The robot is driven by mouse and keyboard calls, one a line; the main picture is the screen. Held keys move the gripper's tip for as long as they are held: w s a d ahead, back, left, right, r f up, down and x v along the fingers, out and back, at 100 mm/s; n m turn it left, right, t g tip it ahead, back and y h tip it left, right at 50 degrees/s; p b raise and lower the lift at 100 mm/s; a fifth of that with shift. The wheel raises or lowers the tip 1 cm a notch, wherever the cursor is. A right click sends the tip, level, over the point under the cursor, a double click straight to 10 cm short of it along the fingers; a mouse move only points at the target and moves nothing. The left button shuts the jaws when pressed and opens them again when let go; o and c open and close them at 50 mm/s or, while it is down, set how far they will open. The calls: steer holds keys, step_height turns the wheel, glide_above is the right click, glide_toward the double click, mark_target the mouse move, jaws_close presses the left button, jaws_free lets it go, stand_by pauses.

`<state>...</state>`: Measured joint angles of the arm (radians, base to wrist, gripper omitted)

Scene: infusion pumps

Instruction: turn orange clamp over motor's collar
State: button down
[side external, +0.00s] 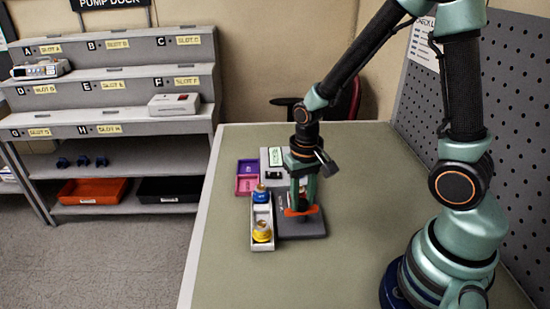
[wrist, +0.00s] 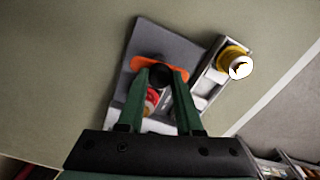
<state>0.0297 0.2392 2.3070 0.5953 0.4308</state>
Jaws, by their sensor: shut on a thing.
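The orange clamp (side external: 299,212) is low over the dark grey plate (side external: 305,230) on the table. In the wrist view the orange clamp (wrist: 146,64) spans across the fingertips, with a dark round part (wrist: 161,76) between them. My gripper (side external: 303,207) points down and is shut on the orange clamp; its fingertips (wrist: 160,74) also show in the wrist view. A red and white round part (wrist: 151,100) lies between the fingers on the plate's near side. The motor and its collar are largely hidden by the gripper; I cannot tell how the clamp sits on the collar.
A purple and pink tray (side external: 247,171) stands behind. A pegboard (side external: 510,130) bounds the right.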

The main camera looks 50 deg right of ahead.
steer(key=n, duration=1.2)
steer(key=shift+n, duration=2.1)
steer(key=c, duration=0.6)
jaws_free()
